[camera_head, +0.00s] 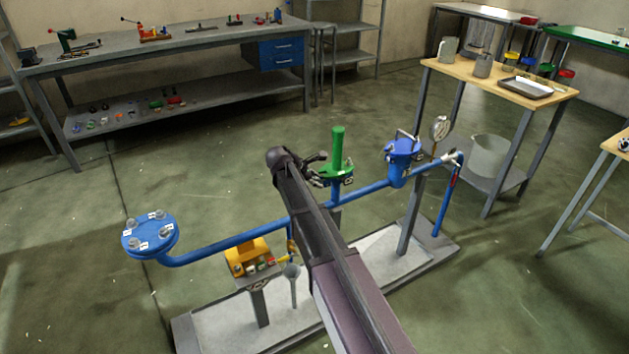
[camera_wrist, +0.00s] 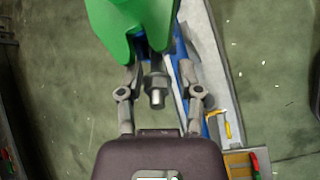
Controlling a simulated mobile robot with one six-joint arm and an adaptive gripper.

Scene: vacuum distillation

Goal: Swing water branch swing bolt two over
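The green branch (camera_head: 338,150) stands upright on the blue pipe, with a wider green flange at its foot. Its green body also fills the top of the wrist view (camera_wrist: 125,25). My gripper (camera_head: 320,172) is at the left side of this flange. In the wrist view my gripper (camera_wrist: 161,66) is open, one finger on each side of a grey swing bolt (camera_wrist: 157,92). The bolt sticks out from the green body towards my palm. I cannot tell whether the fingers touch it. Small white labels on the flange are too small to read.
The blue pipe (camera_head: 225,244) runs from a round blue flange (camera_head: 150,236) to a blue vessel (camera_head: 403,160) with a gauge (camera_head: 440,128) beyond. A yellow unit (camera_head: 247,256) sits below the pipe. A wooden-topped table (camera_head: 455,70) stands at right. Open floor lies around the rig.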

